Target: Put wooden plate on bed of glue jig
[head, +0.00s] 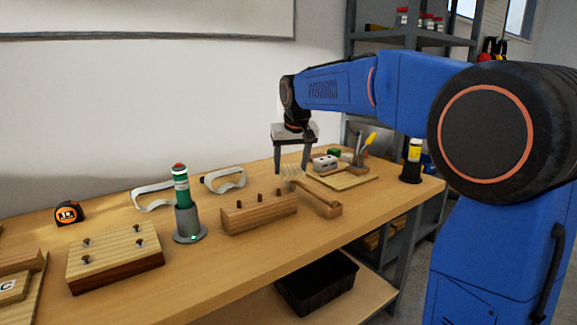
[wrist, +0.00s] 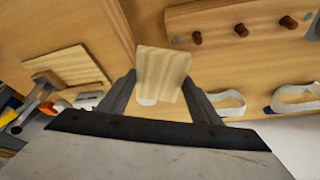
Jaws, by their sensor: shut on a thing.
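My gripper (head: 292,172) is over the back of the bench with its fingers pointing down. In the wrist view, its two dark fingers (wrist: 163,90) are on either side of a small light wooden plate (wrist: 166,72), and it is shut on this plate. A whitish rounded patch shows at the plate's lower edge. A low wooden piece with a long raised rail (head: 318,200) lies just in front of the gripper, and its rail also shows in the wrist view (wrist: 118,24). I cannot tell for certain whether this piece is the glue jig.
A wooden block with several pegs (head: 260,213) stands left of the rail piece.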

